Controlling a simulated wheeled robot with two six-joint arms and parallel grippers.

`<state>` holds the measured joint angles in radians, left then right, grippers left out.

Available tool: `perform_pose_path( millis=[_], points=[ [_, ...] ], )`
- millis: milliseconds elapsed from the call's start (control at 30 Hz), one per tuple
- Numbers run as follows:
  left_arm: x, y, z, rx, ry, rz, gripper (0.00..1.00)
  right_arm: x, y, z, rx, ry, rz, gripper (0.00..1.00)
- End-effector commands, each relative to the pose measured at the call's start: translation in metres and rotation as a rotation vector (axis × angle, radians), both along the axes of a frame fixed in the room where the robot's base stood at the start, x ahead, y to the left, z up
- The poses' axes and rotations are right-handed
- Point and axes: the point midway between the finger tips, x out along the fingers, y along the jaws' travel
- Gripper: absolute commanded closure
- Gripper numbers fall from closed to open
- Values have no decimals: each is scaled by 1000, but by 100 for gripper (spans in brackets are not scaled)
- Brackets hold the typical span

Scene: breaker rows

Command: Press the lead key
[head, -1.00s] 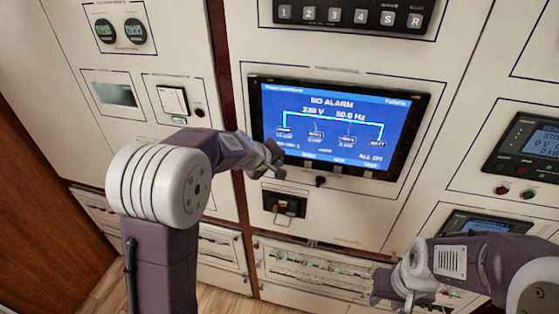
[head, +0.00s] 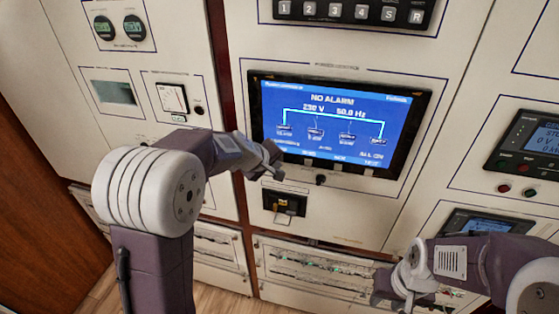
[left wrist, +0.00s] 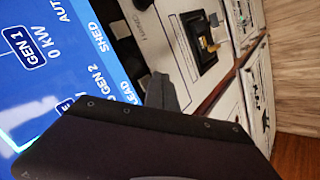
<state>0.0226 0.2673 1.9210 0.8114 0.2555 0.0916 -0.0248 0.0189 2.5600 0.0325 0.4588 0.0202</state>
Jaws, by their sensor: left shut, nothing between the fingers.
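The blue screen (head: 335,125) in its black frame reads NO ALARM. Small pale keys (head: 308,162) run along its lower edge. My left gripper (head: 276,172) is shut and empty at the screen's lower left corner, covering the left end of that key row. In the left wrist view, the LEAD label (left wrist: 129,91) shows on the screen beside my left gripper's grey fingers (left wrist: 165,94). The lead key itself is hidden there, and I cannot tell whether the fingers touch it. My right gripper (head: 385,296) is low at the right, its fingers unclear.
A small black knob (head: 320,180) sits below the screen. A black socket panel (head: 284,203) with a yellowish part is under the left gripper. A numbered keypad (head: 350,12) is above the screen. Breaker rows (head: 310,265) run along the bottom.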

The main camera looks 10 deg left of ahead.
Motion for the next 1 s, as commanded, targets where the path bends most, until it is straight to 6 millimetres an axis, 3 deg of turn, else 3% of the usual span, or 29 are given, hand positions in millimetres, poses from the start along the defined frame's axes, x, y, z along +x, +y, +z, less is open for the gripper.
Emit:
perform_pose_path(
  millis=[233,700,1000],
  points=[
    [-1,0,0,0,0,0,100,0,0,-1,0,0,0,64],
    [-45,2,-1,0,0,0,100,0,0,-19,0,0,0,64],
    [-50,2,0,0,1,0,100,0,0,-19,0,0,0,64]
  ],
)
